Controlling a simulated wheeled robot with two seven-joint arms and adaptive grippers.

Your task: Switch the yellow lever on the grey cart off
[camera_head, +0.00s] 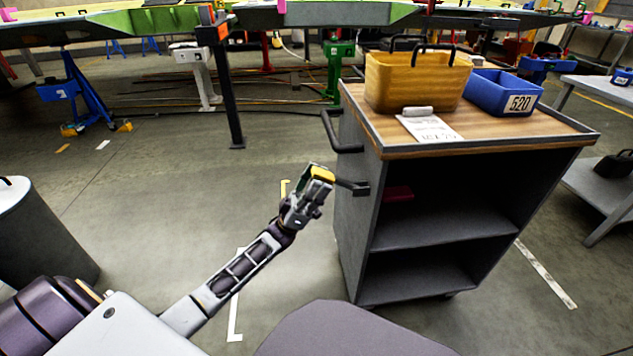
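The grey cart (357,235) stands right of centre, with a wooden top and open shelves. A short dark bar (352,187) sticks out from its left side, below the cart's dark push handle (329,131). A yellow piece (322,174), which looks like the end of the lever, shows at the outer end of this bar. My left gripper (316,183) is right at the yellow piece and partly covers it. I cannot tell whether its fingers are closed on the piece or only beside it. My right gripper is not in view.
A tan basket (415,85), a blue bin (500,93) and a clipboard with paper (430,128) are on the cart top. A grey drum (35,235) stands at the left. A grey table (600,190) is at the right.

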